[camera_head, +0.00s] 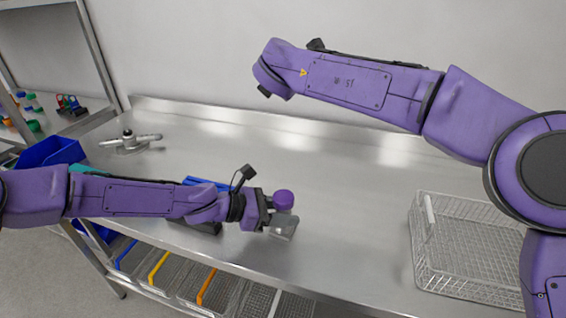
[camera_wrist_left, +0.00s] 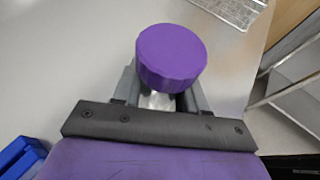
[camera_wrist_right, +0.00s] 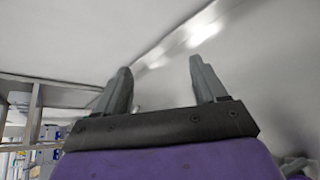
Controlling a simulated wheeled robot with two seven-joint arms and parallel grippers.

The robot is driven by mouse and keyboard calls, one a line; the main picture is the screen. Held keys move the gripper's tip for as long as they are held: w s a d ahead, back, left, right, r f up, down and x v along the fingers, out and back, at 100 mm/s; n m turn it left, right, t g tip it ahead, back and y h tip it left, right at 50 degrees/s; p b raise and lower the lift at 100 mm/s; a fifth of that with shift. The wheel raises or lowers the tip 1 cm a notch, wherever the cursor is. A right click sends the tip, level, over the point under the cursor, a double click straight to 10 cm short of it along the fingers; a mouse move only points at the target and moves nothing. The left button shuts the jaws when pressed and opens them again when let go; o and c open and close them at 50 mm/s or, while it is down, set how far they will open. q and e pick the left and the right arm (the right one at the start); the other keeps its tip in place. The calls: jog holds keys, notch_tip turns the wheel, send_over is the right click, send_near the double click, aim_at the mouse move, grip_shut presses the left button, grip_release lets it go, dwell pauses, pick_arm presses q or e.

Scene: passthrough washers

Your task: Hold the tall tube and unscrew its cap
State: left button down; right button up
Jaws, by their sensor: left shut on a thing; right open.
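The tall tube has a purple ribbed cap (camera_head: 283,200), which also shows from above in the left wrist view (camera_wrist_left: 171,57). The clear tube body (camera_wrist_left: 158,101) is mostly hidden under the cap and behind the fingers. My left gripper (camera_head: 272,214) is shut on the tube just below the cap, and the cap is still on the tube. It also shows in the left wrist view (camera_wrist_left: 160,95). My right gripper is open and empty in the right wrist view (camera_wrist_right: 158,80). In the head view the right arm is raised above the back of the table, and its fingers are hidden.
A wire basket (camera_head: 424,262) stands at the right on the steel table (camera_head: 350,200). A metal fixture (camera_head: 130,141) stands at the back left. Blue bins (camera_head: 52,151) are at the left edge. Wire drawers (camera_head: 205,290) sit below the front edge. The table's middle is clear.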

jog(key=s+d+f+m+g+h, duration=0.2)
jog(key=s+d+f+m+g, duration=0.1)
jog(key=s+f+m+g, duration=0.3)
jog(key=m+g, duration=0.3)
jog(key=g, duration=0.4)
send_over(284, 196)
jog(key=shift+y, duration=0.3)
notch_tip(284, 196, down, 5)
jog(key=shift+a+f, duration=0.1)
notch_tip(284, 196, down, 8)
jog(key=shift+r, duration=0.2)
jog(key=c, duration=1.1)
jog(key=n, duration=0.5)
jog(key=shift+s+n, duration=0.1)
jog(key=shift+n, duration=0.2)
jog(key=n, duration=0.4)
